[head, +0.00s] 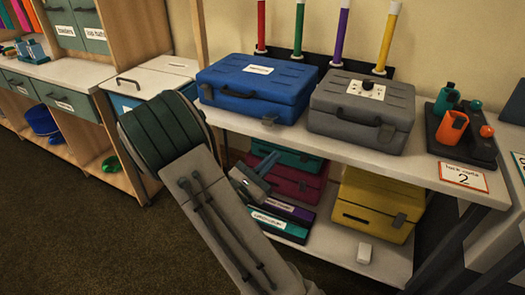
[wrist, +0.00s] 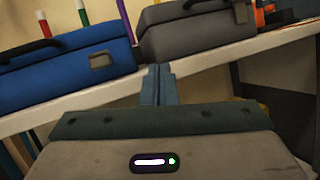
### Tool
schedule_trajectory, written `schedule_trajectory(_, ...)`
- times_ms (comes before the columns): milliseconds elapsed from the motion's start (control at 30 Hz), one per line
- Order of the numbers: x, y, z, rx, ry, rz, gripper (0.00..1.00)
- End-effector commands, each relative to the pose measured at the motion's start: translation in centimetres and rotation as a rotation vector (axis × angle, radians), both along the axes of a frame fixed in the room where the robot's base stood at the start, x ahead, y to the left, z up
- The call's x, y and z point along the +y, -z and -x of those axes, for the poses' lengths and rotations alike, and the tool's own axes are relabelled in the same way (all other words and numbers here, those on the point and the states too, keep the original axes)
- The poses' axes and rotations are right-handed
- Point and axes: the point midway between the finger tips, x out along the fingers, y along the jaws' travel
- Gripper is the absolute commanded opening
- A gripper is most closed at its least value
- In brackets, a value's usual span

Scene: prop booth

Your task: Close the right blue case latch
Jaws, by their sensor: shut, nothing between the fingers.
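The blue case (head: 255,95) sits lid down on the white shelf top, its black handle (head: 237,93) facing front. Its right latch (head: 270,119) is a small grey plate at the lower front edge; in the head view it seems to stick outward, though its exact angle is hard to tell. In the wrist view the latch (wrist: 101,61) shows on the blue front, left of my fingertips. My gripper (head: 266,163) is shut and empty, below the shelf-top edge in the head view and apart from the latch. It also shows in the wrist view (wrist: 158,70).
A grey case (head: 360,105) stands close to the right of the blue one. The shelf edge (head: 330,145) runs between my gripper and the cases. Below are a magenta case (head: 290,185) and a yellow case (head: 372,205). A tool caddy (head: 462,140) is at right.

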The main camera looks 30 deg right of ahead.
Motion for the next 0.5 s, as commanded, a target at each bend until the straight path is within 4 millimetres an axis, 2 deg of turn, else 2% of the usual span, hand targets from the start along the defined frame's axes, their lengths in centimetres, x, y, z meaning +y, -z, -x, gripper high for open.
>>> schedule_trajectory(33, 1.0, 2.0, -1.3, 0.033, -0.064, 0.062, 0.0)
schedule_trajectory(200, 3.6, 4.0, -3.9, 0.088, -0.216, 0.19, 0.0)
schedule_trajectory(500, 4.4, 4.4, -4.7, 0.101, -0.265, 0.224, 0.0)
